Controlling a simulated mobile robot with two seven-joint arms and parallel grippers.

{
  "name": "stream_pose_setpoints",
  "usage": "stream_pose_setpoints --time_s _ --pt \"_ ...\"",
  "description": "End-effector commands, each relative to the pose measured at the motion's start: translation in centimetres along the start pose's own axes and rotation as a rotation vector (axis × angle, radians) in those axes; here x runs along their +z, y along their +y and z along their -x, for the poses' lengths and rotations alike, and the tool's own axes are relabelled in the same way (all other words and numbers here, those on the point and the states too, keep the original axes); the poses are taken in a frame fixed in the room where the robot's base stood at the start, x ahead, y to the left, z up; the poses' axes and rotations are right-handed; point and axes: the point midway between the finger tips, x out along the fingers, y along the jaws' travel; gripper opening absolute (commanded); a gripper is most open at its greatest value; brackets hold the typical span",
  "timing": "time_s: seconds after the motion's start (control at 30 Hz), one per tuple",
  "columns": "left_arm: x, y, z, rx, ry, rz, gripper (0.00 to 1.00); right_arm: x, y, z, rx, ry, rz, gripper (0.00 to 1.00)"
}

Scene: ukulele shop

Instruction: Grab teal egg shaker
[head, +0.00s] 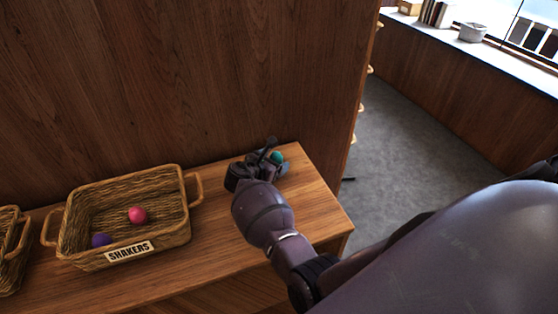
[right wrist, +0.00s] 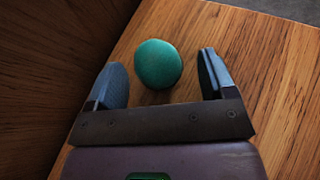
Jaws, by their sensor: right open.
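The teal egg shaker (head: 277,157) lies on the wooden counter near its right end, partly hidden by my right gripper in the head view. My right gripper (head: 272,160) is above the counter at the shaker. In the right wrist view the teal egg shaker (right wrist: 157,64) sits between and slightly beyond the two fingers of the open right gripper (right wrist: 161,76). There is a gap on each side of the egg, and neither finger appears to touch it. My left gripper is not in view.
A wicker basket (head: 184,222) labelled SHAKERS, holding a pink egg (head: 138,215) and a purple egg (head: 101,240), stands left on the counter (head: 221,242). Another basket (head: 12,265) is at the far left. A wooden panel (head: 200,80) rises behind. The counter ends just right of the shaker.

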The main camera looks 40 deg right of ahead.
Motion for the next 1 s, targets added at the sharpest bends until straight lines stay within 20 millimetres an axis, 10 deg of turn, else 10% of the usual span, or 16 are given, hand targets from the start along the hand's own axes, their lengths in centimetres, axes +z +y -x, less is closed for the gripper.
stream_pose_setpoints --time_s 0.17,0.5,1.0 --pt "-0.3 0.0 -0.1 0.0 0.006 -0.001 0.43 0.1 0.0 0.0 0.0 0.0 0.0 0.75" --pt "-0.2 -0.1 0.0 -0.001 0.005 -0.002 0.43 0.0 0.0 0.0 0.0 0.0 0.0 0.23" --pt "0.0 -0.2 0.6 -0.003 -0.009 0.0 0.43 2.6 0.3 1.1 0.001 -0.002 -0.004 0.22"
